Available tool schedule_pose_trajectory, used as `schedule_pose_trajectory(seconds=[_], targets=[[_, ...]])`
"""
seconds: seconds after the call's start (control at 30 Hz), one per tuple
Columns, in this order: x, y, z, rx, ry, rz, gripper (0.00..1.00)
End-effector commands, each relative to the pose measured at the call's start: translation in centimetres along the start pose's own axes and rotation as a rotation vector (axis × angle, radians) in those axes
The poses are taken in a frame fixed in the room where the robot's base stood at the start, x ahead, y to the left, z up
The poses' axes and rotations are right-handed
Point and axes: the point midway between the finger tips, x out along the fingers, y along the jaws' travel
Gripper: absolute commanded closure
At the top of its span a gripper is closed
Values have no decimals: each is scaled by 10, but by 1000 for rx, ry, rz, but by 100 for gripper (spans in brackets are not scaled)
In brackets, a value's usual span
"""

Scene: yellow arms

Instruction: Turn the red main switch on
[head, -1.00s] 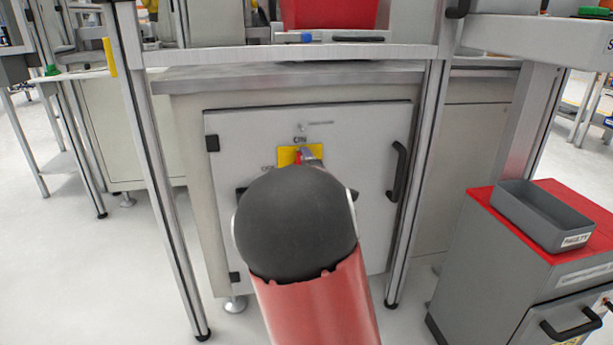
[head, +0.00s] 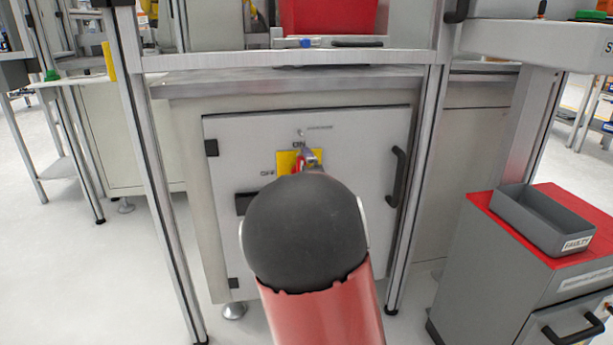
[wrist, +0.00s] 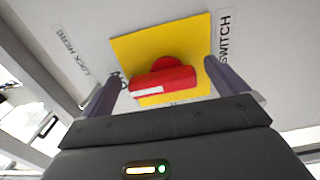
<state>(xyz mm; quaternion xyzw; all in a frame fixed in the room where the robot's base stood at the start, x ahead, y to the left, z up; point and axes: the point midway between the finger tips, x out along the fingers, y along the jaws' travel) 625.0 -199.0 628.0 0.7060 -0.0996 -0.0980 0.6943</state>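The red main switch (head: 297,166) sits on a yellow plate (head: 285,158) on the grey cabinet door, below the "ON" label; "OFF" is at the left. In the wrist view the red switch handle (wrist: 163,83) lies parallel to the edge of the yellow plate (wrist: 190,35). Its white mark points toward the label at the left, which appears to be ON. My gripper (wrist: 164,70) is open, with one finger beyond each end of the handle and small visible gaps. In the head view my wrist hides the plate's lower part, and my gripper (head: 312,160) shows only partly.
The cabinet door (head: 365,140) has a black handle (head: 397,176) at its right. Aluminium posts (head: 160,190) stand on both sides, with a shelf (head: 300,57) above. A red-topped drawer unit (head: 480,198) with a grey bin (head: 540,218) stands at right.

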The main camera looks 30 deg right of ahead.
Motion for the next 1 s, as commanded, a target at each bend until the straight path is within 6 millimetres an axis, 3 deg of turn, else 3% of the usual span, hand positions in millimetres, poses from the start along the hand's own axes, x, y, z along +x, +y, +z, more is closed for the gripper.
schedule_pose_trajectory(seconds=[0.27, 0.7, 1.0], targets=[[-9, 1, 0, 1, 0, 0, 2], [-72, 1, 0, 2, 1, 0, 2], [-78, 0, 0, -1, 0, 0, 2]])
